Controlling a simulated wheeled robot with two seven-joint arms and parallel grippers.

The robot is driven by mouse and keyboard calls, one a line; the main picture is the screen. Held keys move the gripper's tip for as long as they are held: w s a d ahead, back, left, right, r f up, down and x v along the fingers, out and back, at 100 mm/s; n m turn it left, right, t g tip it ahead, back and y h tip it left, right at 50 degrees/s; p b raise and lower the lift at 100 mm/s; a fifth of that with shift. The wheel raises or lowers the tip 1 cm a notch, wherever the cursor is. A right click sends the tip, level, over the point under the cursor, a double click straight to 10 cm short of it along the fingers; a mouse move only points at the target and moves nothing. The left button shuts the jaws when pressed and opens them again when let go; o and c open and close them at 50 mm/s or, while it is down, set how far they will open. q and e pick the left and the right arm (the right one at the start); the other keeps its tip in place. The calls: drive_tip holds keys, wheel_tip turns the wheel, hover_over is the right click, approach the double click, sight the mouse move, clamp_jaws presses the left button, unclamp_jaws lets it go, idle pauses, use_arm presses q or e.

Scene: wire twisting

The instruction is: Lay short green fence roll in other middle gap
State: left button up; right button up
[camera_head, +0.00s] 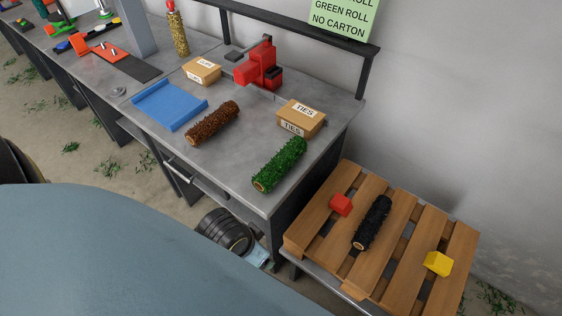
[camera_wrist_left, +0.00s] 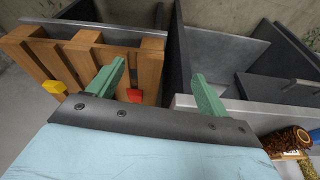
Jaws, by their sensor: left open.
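The short green fence roll (camera_head: 279,164) lies on the right end of the grey workbench, in front of a TIES carton. The wooden pallet (camera_head: 385,258) stands lower, to the right of the bench. A black roll (camera_head: 372,222) lies along one of its middle gaps. The other middle gap (camera_head: 404,243), right of the black roll, looks empty. My left gripper (camera_wrist_left: 158,75) shows only in the left wrist view, its two green fingers apart with nothing between them. The pallet (camera_wrist_left: 85,62) shows beyond its fingers there. My right gripper is in neither view.
A red block (camera_head: 341,205) and a yellow block (camera_head: 438,263) sit on the pallet.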

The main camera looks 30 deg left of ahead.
use_arm(q)
drive_tip(key=w+d+r+m+h, duration=0.1)
drive_tip(key=w+d+r+m, duration=0.1)
drive_tip(key=w+d+r, duration=0.65)
drive_tip(key=n+g+y, duration=0.3)
drive_tip(key=y, duration=0.1)
approach(278, 162)
drive_tip(key=b+x, duration=0.1)
drive_tip(key=x, duration=0.4)
drive_tip(key=shift+a+f, duration=0.15)
drive_tip(key=x, duration=0.5)
drive_tip(key=shift+f+b, duration=0.35)
drive_tip(key=shift+b, duration=0.05)
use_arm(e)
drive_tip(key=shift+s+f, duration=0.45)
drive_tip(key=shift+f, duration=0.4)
use_arm(q)
drive_tip(key=c, duration=1.1)
